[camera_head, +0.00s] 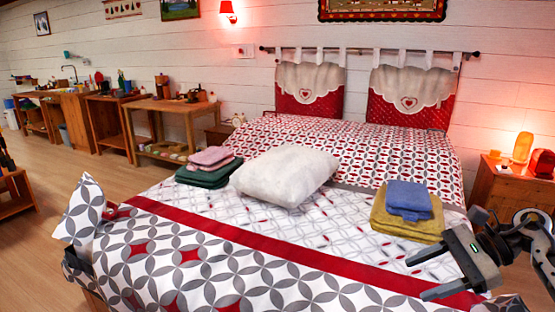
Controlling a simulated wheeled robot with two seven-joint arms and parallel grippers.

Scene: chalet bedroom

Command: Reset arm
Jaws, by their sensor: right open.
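My right gripper (418,276) comes in from the lower right, above the near right part of the bed (250,290). Its two dark fingers point left and are spread apart, with nothing between them. Part of my right arm shows behind it at the right edge. My left gripper and left arm are not in the picture.
On the bed lie a white pillow (285,176), pink towels (210,156) on green towels (208,175), and blue towels (408,197) on yellow ones (407,222), just beyond my right gripper. A wooden nightstand (500,190) stands right. Open floor (40,245) lies left.

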